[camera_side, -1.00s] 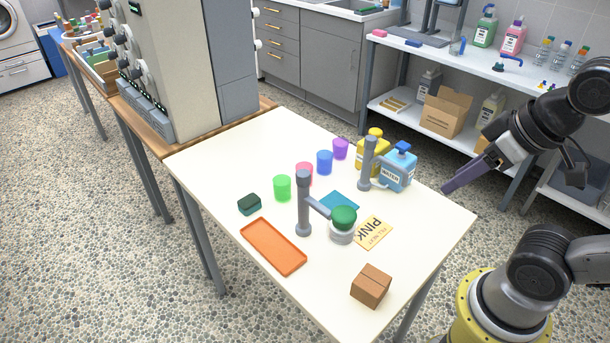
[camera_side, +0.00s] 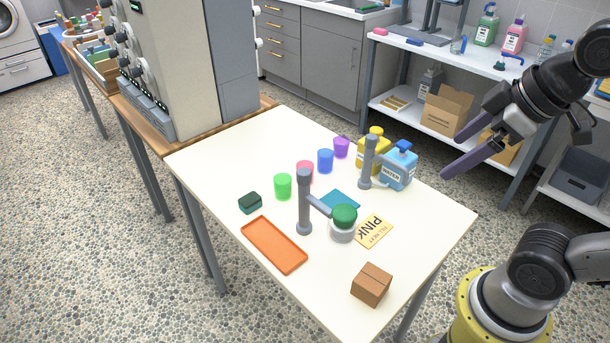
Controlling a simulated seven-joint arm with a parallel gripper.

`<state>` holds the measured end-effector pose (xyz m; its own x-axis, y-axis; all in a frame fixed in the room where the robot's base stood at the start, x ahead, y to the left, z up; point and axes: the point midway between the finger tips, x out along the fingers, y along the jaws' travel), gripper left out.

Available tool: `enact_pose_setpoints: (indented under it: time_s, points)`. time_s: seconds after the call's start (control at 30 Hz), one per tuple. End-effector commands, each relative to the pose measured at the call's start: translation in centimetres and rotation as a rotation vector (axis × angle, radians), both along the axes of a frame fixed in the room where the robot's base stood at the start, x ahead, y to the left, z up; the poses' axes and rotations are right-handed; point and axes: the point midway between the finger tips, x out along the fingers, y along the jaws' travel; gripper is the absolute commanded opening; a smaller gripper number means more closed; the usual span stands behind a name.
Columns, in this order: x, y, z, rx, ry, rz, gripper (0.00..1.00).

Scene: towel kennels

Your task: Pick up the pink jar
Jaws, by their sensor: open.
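The pink jar (camera_side: 306,168) stands on the white table between the green jar (camera_side: 283,186) and the blue jar (camera_side: 325,161). Its lower part is hidden behind the top of a grey post (camera_side: 304,203). My gripper (camera_side: 463,143) is open and empty. It appears to the right of the table, well apart from the pink jar, with its two dark fingers pointing left.
A purple jar (camera_side: 341,147), a yellow bottle (camera_side: 373,150), a blue water bottle (camera_side: 398,168) and a second grey post (camera_side: 368,162) stand farther back. An orange tray (camera_side: 273,245), a brown box (camera_side: 371,284) and a "PINK" card (camera_side: 374,231) lie nearer. The table's front right is mostly clear.

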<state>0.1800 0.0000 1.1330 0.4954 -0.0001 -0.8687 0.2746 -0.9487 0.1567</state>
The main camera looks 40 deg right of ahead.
Motion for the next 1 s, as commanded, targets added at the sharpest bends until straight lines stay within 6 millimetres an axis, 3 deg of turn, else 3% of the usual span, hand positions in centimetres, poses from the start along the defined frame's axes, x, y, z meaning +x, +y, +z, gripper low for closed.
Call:
enact_pose_setpoints:
  time_s: [0.23, 0.37, 0.5, 0.63, 0.77, 1.0]
  points:
    - [6.9, -0.2, 5.5, -0.139, 0.040, 0.249, 0.96]
    - [11.8, -0.3, 7.0, -0.200, 0.083, 0.376, 0.96]
    - [17.5, -0.6, 7.3, -0.250, 0.134, 0.501, 0.96]
    - [22.7, -0.9, 6.2, -0.279, 0.185, 0.602, 0.96]
    - [27.6, -1.3, 3.7, -0.292, 0.240, 0.685, 0.96]
    - [35.2, -2.2, -3.9, -0.274, 0.350, 0.774, 0.96]
